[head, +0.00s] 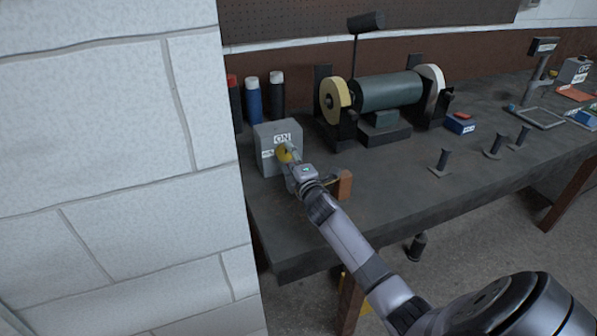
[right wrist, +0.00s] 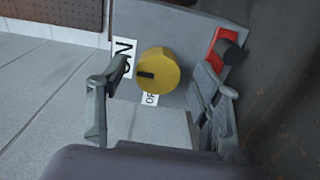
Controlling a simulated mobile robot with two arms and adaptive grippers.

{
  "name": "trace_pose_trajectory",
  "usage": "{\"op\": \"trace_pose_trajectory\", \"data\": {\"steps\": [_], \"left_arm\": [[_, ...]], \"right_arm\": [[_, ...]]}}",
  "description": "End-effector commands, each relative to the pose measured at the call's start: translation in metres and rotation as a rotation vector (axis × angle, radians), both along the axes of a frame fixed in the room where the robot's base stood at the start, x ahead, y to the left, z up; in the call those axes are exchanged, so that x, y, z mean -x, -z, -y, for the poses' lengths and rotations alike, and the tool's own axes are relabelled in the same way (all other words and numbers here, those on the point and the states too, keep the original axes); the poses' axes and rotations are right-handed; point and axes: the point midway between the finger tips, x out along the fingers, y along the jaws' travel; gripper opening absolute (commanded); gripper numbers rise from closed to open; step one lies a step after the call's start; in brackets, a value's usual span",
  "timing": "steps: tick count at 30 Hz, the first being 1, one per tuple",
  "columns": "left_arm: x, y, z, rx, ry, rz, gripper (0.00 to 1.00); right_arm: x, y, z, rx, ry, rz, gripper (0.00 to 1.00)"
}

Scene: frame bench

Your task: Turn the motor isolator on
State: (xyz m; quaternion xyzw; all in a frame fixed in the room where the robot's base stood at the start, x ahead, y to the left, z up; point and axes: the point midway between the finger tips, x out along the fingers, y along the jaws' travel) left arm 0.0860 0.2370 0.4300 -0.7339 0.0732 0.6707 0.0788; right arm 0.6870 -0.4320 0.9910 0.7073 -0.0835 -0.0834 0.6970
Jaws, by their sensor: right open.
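The motor isolator (head: 262,137) is a grey box with a white ON label on its front, at the left end of the bench. Its round yellow knob (right wrist: 158,74) shows in the right wrist view, with the ON label to its left and a partly hidden OFF label below. A dark mark on the knob lies at its left side, toward ON. My right gripper (right wrist: 164,76) is open, its fingers on either side of the knob; contact cannot be told. In the head view the right gripper (head: 289,156) covers part of the knob. My left gripper is not in view.
A bench grinder (head: 390,92) stands right of the isolator. Several bottles (head: 254,100) stand behind it. A red piece (right wrist: 219,47) with a dark end sits near the right finger. A white block wall (head: 110,160) rises close on the left. The bench front (head: 440,200) is mostly clear.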

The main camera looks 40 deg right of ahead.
Motion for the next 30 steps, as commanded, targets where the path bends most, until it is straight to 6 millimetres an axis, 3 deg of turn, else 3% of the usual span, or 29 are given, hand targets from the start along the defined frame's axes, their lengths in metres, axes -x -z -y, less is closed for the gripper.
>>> {"op": "trace_pose_trajectory", "data": {"steps": [15,21,30], "left_arm": [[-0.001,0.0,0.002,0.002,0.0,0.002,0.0],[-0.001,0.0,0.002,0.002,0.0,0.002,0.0],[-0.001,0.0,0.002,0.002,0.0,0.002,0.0]], "right_arm": [[0.09,0.001,-0.022,-0.002,-0.001,0.0,0.59],[0.102,0.0,-0.025,-0.002,0.0,0.0,0.59],[0.103,0.0,-0.025,-0.002,0.0,0.0,0.59]]}}
